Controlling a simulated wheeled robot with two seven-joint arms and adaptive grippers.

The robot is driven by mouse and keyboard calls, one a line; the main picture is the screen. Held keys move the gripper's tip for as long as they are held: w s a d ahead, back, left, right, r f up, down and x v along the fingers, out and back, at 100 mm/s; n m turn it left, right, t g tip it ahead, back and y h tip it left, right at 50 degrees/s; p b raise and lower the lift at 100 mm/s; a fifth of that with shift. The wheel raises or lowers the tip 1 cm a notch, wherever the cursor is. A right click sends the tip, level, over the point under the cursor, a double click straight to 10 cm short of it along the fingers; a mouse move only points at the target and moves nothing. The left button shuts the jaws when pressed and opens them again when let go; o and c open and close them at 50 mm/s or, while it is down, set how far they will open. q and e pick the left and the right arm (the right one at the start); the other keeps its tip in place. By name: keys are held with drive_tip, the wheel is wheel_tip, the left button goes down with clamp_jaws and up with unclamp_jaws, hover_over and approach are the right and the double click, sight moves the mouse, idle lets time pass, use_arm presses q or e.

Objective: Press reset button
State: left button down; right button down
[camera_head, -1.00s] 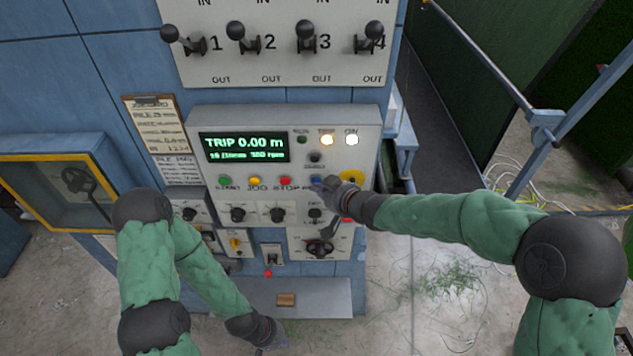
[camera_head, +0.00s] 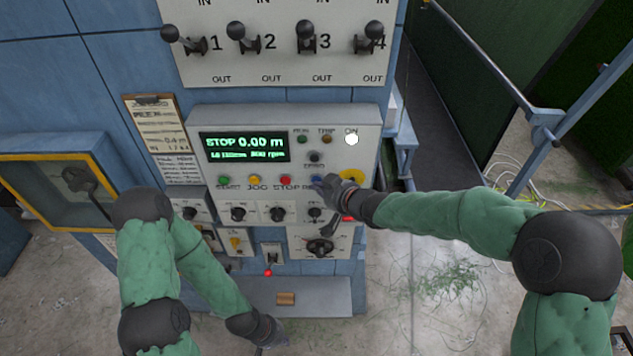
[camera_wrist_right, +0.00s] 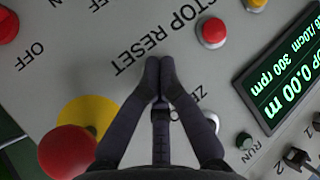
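The blue reset button (camera_head: 316,180) sits at the right end of the button row on the grey control panel (camera_head: 345,115). My right gripper (camera_head: 325,184) is at the button, its fingertips over it. In the right wrist view my right gripper (camera_wrist_right: 160,65) has its fingers together, just below the RESET lettering (camera_wrist_right: 134,56), and the button is hidden behind them. The display (camera_head: 245,147) reads STOP 0.00 m. The white ON lamp (camera_head: 351,139) is lit and the TRIP lamp (camera_head: 327,139) is dark. My left gripper (camera_head: 276,338) hangs low by the grey ledge, its fingers unclear.
A red mushroom button on a yellow disc (camera_wrist_right: 68,150) is close beside my right gripper. The red stop button (camera_wrist_right: 212,31) is on its other side. Knobs (camera_head: 278,213) sit below the button row, and levers (camera_head: 305,40) above. A wooden block (camera_head: 286,298) lies on the ledge.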

drive_tip(key=shift+s+b, duration=0.3)
drive_tip(key=shift+s, duration=0.5)
drive_tip(key=shift+s+b, duration=1.15)
drive_tip(key=shift+s, duration=1.35)
drive_tip(key=s+d+f+m+g+h+b, duration=0.2)
drive_tip(key=f+b, duration=0.5)
drive_tip(key=f, duration=1.1)
drive_tip(key=s+d+f+m+g+h+b, duration=0.1)
drive_tip(key=s+d+f+m+g+b, duration=0.4)
drive_tip(key=f, duration=1.3)
drive_tip(key=s+f+b, duration=0.5)
drive_tip(key=f, duration=0.4)
drive_tip(key=s+d+f+g+b, duration=0.1)
drive_tip(key=s+f+b, duration=0.4)
drive_tip(key=f, duration=0.5)
drive_tip(key=s+d+f+g+b, duration=0.1)
drive_tip(key=s+f+b, duration=0.4)
drive_tip(key=f, duration=0.5)
drive_tip(key=shift+s+h+b, duration=0.3)
drive_tip(key=shift+b, duration=0.05)
